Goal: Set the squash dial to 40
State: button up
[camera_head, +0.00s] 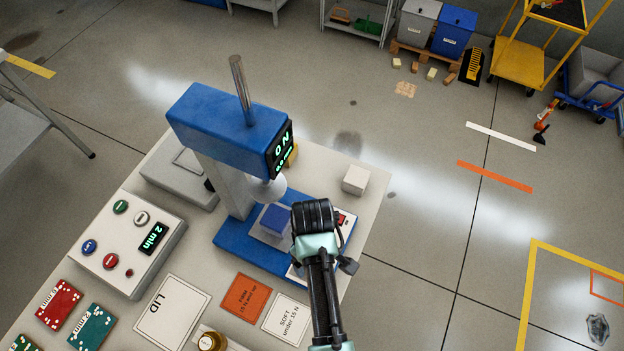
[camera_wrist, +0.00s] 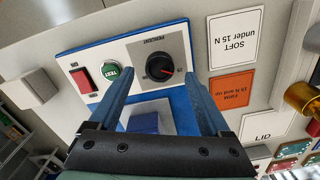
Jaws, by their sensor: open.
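The squash dial is a round black knob (camera_wrist: 160,66) with a red pointer line, on a grey plate marked PERCENT. It shows in the wrist view, just beyond and between my fingertips. The pointer aims to the right in that view; the scale numbers are too small to read. My gripper (camera_wrist: 160,76) is open and empty, with one blue finger on each side of the dial's lower part; I cannot tell whether they touch it. In the head view my gripper (camera_head: 314,218) hangs over the front right of the blue press (camera_head: 219,120) and hides the dial.
The panel also has a green TEST button (camera_wrist: 114,72) and a red switch (camera_wrist: 83,80). A blue block (camera_head: 275,220) sits under the press plate. A white cube (camera_head: 355,180), an orange card (camera_head: 246,299) and a timer box (camera_head: 128,244) reading 2 min are nearby.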

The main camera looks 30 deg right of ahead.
jog(key=shift+f, duration=1.45)
grip_shut()
jog(key=shift+r+m, duration=0.1)
jog(key=shift+m, duration=0.2)
jog(key=m+p, duration=0.2)
jog(key=m, duration=0.2)
jog(key=shift+w+m, duration=0.1)
jog(key=shift+m, duration=0.2)
jog(key=m+p, duration=0.2)
jog(key=m, duration=0.4)
jog(key=shift+m, duration=0.4)
